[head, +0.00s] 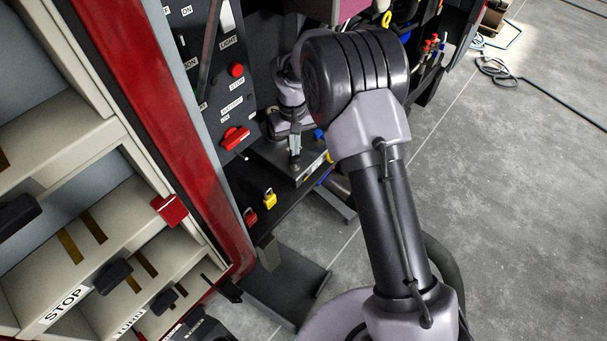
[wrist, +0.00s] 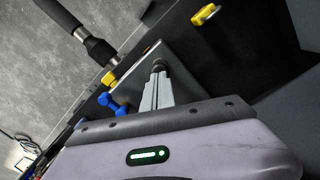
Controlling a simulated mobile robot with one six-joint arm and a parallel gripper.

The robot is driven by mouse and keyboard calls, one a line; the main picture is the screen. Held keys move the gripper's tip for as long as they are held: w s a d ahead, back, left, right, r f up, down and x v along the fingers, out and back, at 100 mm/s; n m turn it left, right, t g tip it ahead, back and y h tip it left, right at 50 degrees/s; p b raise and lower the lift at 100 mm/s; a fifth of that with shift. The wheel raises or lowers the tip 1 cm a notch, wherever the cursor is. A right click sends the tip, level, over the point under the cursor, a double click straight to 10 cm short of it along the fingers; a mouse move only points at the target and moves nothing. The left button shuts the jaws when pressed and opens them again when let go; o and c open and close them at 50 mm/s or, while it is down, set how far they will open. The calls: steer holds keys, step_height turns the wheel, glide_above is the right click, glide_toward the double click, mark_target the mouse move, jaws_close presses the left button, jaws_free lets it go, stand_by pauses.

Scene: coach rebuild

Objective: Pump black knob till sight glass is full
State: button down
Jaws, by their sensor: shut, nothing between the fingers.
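My gripper (head: 294,155) is low over a flat dark box (head: 310,176) on the black shelf in the head view. In the wrist view my gripper (wrist: 158,72) is shut and empty, its fingertips over or against the dark box top (wrist: 185,70); I cannot tell if they touch. A dark rod with a thicker black end (wrist: 99,50) shows at upper left of the wrist view, apart from the fingers. I cannot tell whether it is the black pump knob. I cannot make out the sight glass in either view; my arm covers part of the area.
A yellow padlock (head: 270,199) and a red one (head: 250,217) are at the shelf's front. A blue part (wrist: 112,104) and a yellow part (wrist: 109,78) lie beside the box. A switch panel (head: 215,70) with red knobs stands left. Open grey floor (head: 520,200) is right.

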steer(key=shift+f, duration=0.15)
steer(key=shift+f+b, duration=1.1)
steer(key=shift+f, duration=0.55)
steer(key=shift+r, duration=0.1)
step_height(320, 180, up, 4)
steer(key=p, duration=0.3)
steer(key=shift+f, duration=0.35)
steer(key=shift+f, duration=0.15)
